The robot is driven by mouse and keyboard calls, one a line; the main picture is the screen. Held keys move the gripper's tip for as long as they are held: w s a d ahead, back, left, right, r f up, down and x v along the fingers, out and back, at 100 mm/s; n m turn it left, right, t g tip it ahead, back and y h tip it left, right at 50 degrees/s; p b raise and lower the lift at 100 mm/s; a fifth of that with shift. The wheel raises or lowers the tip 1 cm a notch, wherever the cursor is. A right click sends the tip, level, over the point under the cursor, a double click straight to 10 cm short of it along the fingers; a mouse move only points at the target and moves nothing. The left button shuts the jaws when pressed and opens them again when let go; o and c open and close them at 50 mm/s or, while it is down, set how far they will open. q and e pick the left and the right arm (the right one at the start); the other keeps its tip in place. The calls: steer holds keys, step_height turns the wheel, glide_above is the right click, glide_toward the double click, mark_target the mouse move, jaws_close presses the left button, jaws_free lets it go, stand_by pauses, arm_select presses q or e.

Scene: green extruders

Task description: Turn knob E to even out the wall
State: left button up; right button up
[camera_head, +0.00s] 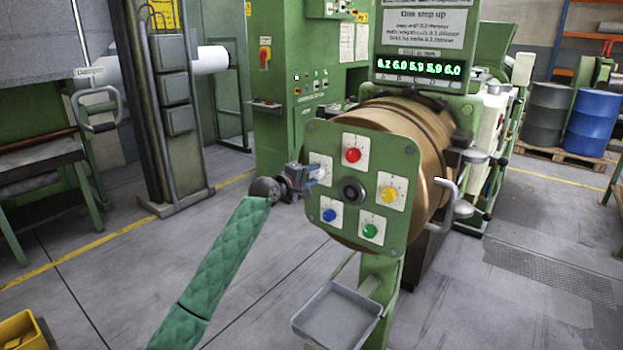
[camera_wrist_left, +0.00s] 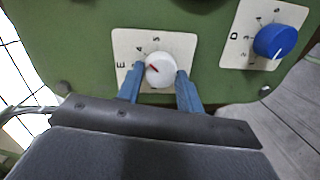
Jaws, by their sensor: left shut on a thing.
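White knob E (camera_wrist_left: 160,72) sits on a pale dial plate marked "E" in the left wrist view. A red mark shows on its face. My left gripper (camera_wrist_left: 158,78) has its two blue fingers shut on the knob, one on each side. The display (camera_head: 421,71) reads 6.2, 6.0, 5.9, 5.9, 6.0 in green. My right gripper is not in view.
The panel also carries a red knob (camera_head: 353,155), a yellow knob (camera_head: 389,195), a green knob (camera_head: 370,231) and a blue knob (camera_head: 329,215) around a dark hub (camera_head: 352,191). A grey tray (camera_head: 337,318) is below.

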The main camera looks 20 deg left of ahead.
arm_select(q)
steer(key=m, duration=0.2)
steer(key=shift+f+m+b, duration=0.1)
steer(key=shift+m+b, duration=0.2)
steer(key=m+y, duration=0.1)
steer(key=m, duration=0.1)
steer(key=shift+d+m, duration=0.1)
steer(key=shift+m, duration=0.3)
steer(key=shift+m+b, duration=0.4)
steer(key=shift+m, duration=0.3)
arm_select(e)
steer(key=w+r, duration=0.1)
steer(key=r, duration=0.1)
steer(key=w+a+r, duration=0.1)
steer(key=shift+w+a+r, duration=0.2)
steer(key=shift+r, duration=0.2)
